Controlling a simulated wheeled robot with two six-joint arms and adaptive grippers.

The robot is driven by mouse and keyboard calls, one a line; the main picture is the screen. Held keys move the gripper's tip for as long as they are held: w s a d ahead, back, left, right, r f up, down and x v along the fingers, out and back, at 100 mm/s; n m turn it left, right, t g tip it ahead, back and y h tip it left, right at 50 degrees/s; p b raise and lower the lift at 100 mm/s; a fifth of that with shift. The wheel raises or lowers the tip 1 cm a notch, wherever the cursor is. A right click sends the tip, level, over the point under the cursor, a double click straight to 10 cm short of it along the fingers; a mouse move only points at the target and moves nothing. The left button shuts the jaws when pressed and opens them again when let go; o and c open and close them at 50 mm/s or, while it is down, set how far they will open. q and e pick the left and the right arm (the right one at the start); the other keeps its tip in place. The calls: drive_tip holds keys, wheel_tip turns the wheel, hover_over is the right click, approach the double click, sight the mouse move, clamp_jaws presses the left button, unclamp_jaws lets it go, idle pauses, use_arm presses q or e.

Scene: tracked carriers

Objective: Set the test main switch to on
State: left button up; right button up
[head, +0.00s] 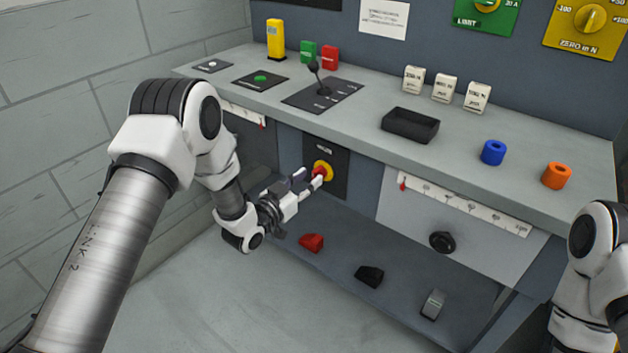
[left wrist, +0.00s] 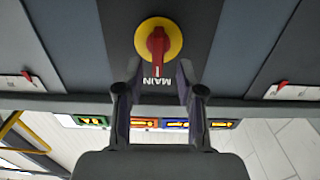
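The main switch is a red handle on a yellow disc (head: 323,167), set on a dark panel in the front of the bench under a small label. In the left wrist view the red handle (left wrist: 158,45) points down the picture toward the upside-down word MAIN. My left gripper (head: 312,178) is at the switch with its fingers open. In the left wrist view its two fingertips (left wrist: 158,73) stand on either side of the handle's end, with a gap visible on each side. My right gripper is out of view.
Red (head: 311,242), black (head: 370,275) and grey (head: 433,304) pieces lie on the lower shelf. A black knob (head: 442,241) sits right of the switch.

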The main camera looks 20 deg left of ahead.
sight(313, 176)
use_arm(q)
drive_tip(key=x, duration=0.3)
drive_tip(key=shift+d+r, duration=0.1)
drive_tip(key=shift+d, duration=0.1)
drive_tip(key=shift+w+a, duration=0.1)
drive_tip(key=c, duration=0.3)
clamp_jaws()
